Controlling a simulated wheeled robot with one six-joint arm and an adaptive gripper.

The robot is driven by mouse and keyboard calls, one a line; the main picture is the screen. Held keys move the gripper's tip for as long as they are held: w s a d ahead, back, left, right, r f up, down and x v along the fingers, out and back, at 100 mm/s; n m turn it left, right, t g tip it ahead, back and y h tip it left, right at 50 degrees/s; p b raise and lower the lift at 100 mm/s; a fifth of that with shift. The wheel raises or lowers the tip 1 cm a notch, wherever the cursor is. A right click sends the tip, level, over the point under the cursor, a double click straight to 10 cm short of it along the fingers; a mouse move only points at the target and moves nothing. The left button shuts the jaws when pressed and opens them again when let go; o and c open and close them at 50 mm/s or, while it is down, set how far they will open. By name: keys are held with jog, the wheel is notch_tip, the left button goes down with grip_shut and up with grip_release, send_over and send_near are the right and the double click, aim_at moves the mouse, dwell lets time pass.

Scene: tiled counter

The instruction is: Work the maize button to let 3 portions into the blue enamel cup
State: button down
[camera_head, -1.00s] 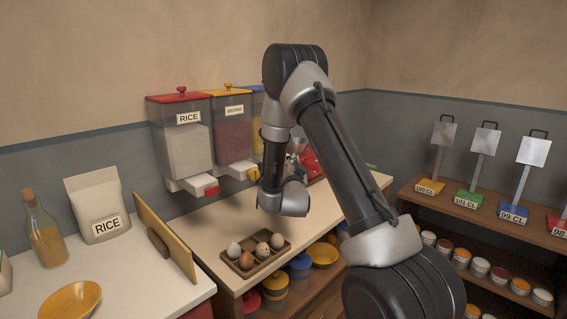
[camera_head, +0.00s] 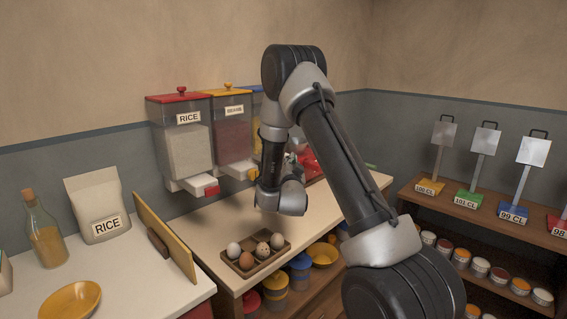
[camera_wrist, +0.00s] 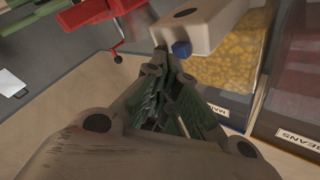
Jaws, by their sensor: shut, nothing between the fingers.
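In the wrist view the maize dispenser shows yellow grain behind clear walls (camera_wrist: 232,55), a partly cut-off "MAI" label and a white outlet housing (camera_wrist: 195,22). Its blue button (camera_wrist: 181,48) sticks out of the housing. My gripper (camera_wrist: 168,62) is shut and empty, its tips close to the button; whether they touch it I cannot tell. In the head view the dispenser's blue lid (camera_head: 257,89) shows behind my arm, which hides most of it and my fingertips. I cannot make out the blue enamel cup in either view.
Rice (camera_head: 183,140) and beans (camera_head: 232,130) dispensers hang left of the maize one. An egg tray (camera_head: 255,258) sits at the counter's front edge. A red cranked machine (camera_wrist: 100,12) stands near my gripper.

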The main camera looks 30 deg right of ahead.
jog(key=shift+w+a, duration=0.2)
jog(key=shift+w, duration=0.3)
dwell(0.7)
jog(key=shift+s, duration=0.1)
jog(key=shift+s+d, duration=0.35)
jog(key=shift+s, duration=0.45)
jog(key=shift+s+d, duration=0.3)
jog(key=shift+s, duration=0.5)
jog(key=shift+s+d, duration=0.25)
jog(key=shift+s, duration=0.5)
jog(key=shift+s+d, duration=0.3)
jog(key=shift+s, duration=0.5)
jog(key=s, duration=0.1)
jog(key=s+d, duration=0.1)
jog(key=s, duration=0.1)
jog(key=shift+s+d, duration=0.15)
jog(key=shift+s, duration=0.1)
